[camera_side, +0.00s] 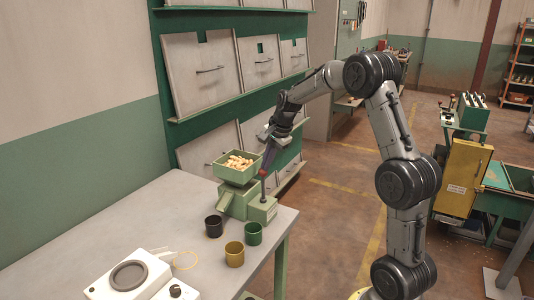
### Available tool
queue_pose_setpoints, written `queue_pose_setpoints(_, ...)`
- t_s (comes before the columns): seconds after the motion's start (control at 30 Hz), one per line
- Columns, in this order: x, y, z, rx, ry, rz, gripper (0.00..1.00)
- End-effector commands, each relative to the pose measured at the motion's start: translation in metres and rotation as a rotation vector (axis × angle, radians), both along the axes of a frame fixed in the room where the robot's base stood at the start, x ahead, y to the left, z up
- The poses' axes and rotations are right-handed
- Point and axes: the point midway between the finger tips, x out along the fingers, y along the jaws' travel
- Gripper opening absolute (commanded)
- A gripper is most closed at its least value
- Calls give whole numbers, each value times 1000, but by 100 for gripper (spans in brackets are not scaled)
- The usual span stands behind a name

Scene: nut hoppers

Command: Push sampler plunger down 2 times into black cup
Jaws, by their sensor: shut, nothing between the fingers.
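The green sampler (238,200) stands near the right edge of the table, with a square hopper full of nuts (239,162) on top. Its plunger (263,183) rises from the box on its right side. My gripper (264,170) is shut and points down, with its tip at or just above the plunger top. I cannot tell whether they touch. The black cup (213,227) stands upright in front of the sampler's left side. Any contents of the cup are too dark to tell.
A green cup (254,234) and a yellow cup (235,254) stand to the right of the black cup. The left of the table (110,225) is clear. A cabinet wall (205,70) rises behind.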

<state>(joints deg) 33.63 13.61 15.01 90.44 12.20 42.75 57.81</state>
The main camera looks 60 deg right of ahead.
Motion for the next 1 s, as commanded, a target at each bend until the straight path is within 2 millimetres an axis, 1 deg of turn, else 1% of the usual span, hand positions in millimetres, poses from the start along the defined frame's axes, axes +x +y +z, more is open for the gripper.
queue_pose_setpoints(0.03, -3, 1, -10, 8, 19, 1, 0)
queue_pose_setpoints(0.13, -3, 1, -10, 9, 19, 1, 0)
queue_pose_setpoints(0.23, -4, 1, -8, 8, 18, 1, 0)
queue_pose_setpoints(0.33, -6, 1, 1, 8, 16, 1, 0)
queue_pose_setpoints(0.47, -12, 2, 24, 4, 9, 0, 0)
queue_pose_setpoints(0.7, -29, 4, 77, -2, -1, 0, 0)
queue_pose_setpoints(0.8, -36, 5, 96, -2, 0, -1, 0)
queue_pose_setpoints(0.9, -41, 6, 112, -2, -1, -2, 0)
queue_pose_setpoints(1.0, -45, 7, 122, -1, 0, -1, 0)
